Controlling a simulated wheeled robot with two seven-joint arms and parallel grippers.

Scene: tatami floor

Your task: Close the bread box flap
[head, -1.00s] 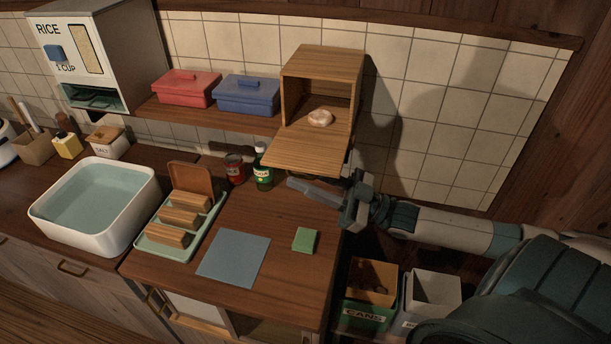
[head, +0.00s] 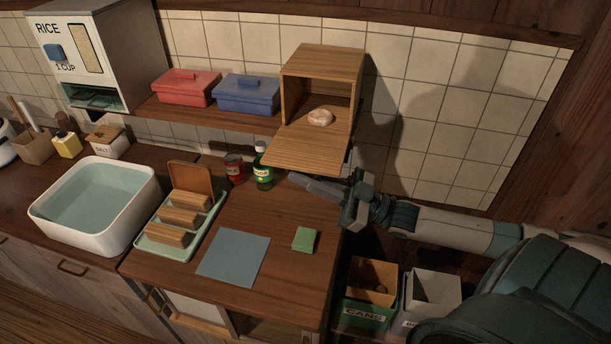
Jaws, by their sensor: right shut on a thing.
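The wooden bread box (head: 323,62) stands at the right end of the wall shelf with its front open. Its flap (head: 305,153) is folded down and sticks out toward me, roughly level. A round bread roll (head: 320,117) lies inside the box. My right gripper (head: 318,188) comes in from the right, with its fingers pointing left, close below the flap's front edge in the picture. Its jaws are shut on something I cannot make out. Whether the fingers touch the flap is not clear. My left gripper is not in view.
A blue lidded box (head: 247,95) and a red one (head: 186,89) stand left of the bread box. A green bottle (head: 263,172) and a red can (head: 234,170) stand on the counter below. A green sponge (head: 305,239) and blue mat (head: 233,256) lie nearer.

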